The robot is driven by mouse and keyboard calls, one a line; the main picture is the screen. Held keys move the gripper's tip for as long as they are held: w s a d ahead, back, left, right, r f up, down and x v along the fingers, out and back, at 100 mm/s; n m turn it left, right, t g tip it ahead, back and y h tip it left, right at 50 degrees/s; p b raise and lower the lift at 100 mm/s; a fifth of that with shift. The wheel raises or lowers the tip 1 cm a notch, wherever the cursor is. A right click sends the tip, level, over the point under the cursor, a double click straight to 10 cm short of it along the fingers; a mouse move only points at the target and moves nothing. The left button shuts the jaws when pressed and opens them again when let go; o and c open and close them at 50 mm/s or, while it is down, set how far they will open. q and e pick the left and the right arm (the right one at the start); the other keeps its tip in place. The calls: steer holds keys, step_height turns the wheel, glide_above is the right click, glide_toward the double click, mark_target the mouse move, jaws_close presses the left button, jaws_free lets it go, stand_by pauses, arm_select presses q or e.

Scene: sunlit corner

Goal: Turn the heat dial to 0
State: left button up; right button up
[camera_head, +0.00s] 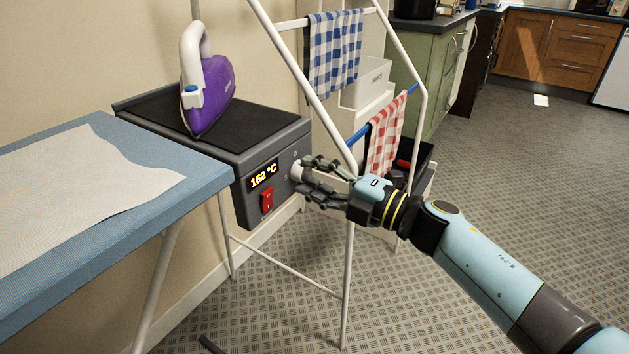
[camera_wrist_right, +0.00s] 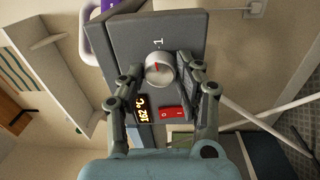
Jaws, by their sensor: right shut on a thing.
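The heat dial (camera_wrist_right: 160,68) is a round silver knob with a red pointer mark, on the grey front panel of the iron's station (camera_head: 238,140). A "1" is printed on the panel near it in the right wrist view. My right gripper (camera_head: 305,178) is shut on the dial, a finger on either side, and partly hides it in the head view. An amber display (camera_head: 264,175) reads 162 °C. Below it is a red rocker switch (camera_head: 267,200), also seen beside the fingers in the right wrist view (camera_wrist_right: 171,113). My left gripper is out of view.
A purple iron (camera_head: 212,90) stands on the station. A blue ironing board (camera_head: 75,215) with a pale cloth (camera_head: 75,190) is at the left. A white drying rack with a blue checked cloth (camera_head: 335,50) and a red checked cloth (camera_head: 385,140) stands close behind my gripper.

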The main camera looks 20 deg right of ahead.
steer(key=n+b, duration=0.2)
steer(key=n, duration=0.4)
steer(key=shift+f+n+g, duration=0.15)
steer(key=shift+n+g, duration=0.15)
steer(key=shift+n, duration=0.1)
steer(key=n+b, duration=0.3)
steer(key=n, duration=0.2)
steer(key=shift+n, duration=0.3)
steer(key=shift+n+g+y+b, duration=0.3)
steer(key=shift+n+b, duration=0.05)
steer(key=shift+n, duration=0.45)
steer(key=shift+s+n+b, duration=0.1)
steer(key=shift+n+b, duration=0.2)
steer(key=shift+n, duration=0.8)
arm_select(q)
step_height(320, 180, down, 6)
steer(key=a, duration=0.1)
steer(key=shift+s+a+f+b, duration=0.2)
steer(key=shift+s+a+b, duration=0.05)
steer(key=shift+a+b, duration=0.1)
arm_select(e)
steer(key=shift+n, duration=0.4)
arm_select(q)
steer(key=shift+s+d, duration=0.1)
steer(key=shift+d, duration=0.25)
arm_select(e)
steer(key=shift+r, duration=0.2)
